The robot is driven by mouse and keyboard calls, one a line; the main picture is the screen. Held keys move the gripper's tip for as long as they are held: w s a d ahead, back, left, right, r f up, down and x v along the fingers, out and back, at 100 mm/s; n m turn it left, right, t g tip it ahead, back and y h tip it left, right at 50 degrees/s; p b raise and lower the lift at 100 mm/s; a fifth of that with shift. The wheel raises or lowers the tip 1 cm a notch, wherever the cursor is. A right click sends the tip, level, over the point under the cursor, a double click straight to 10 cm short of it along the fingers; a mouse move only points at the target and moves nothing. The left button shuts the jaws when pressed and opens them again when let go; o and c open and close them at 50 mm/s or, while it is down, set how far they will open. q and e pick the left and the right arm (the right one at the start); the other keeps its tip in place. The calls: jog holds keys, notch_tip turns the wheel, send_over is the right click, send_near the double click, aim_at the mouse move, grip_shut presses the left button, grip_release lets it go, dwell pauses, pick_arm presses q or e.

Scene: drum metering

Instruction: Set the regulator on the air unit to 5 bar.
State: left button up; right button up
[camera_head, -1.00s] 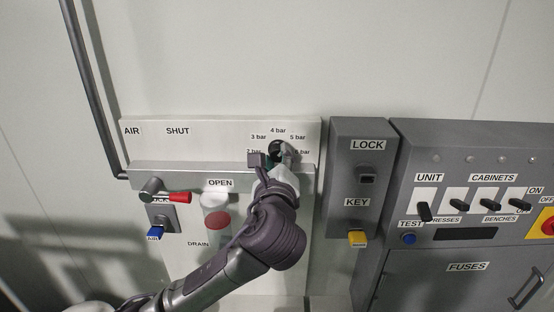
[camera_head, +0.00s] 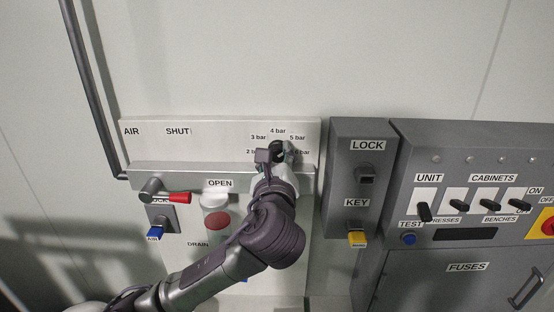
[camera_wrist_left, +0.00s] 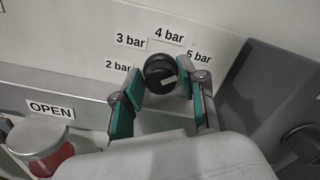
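The regulator knob (camera_head: 277,147) is round and black, on the pale air unit (camera_head: 222,127) under an arc of bar labels. In the left wrist view the knob (camera_wrist_left: 159,73) has a white mark on its face. I cannot tell for certain which label the mark points to. The 5 bar label (camera_wrist_left: 199,57) is to the knob's upper right. My left gripper (camera_head: 276,158) is at the knob; in the wrist view its teal-padded fingers (camera_wrist_left: 160,80) are apart, one on each side of it. Small gaps seem to show; contact is unclear. My right gripper is not in view.
A red-handled valve (camera_head: 178,198) and a clear bowl with a red part (camera_head: 216,212) are left of my arm. The grey lock box (camera_head: 361,190) stands close on the right, then the switch panel (camera_head: 470,160). The wall above is clear.

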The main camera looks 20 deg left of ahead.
pick_arm(q)
jog(key=shift+o, duration=1.3)
jog(key=shift+f, duration=0.1)
jog(key=shift+w+f, duration=0.1)
jog(key=shift+w, duration=0.05)
jog(key=v, duration=1.2)
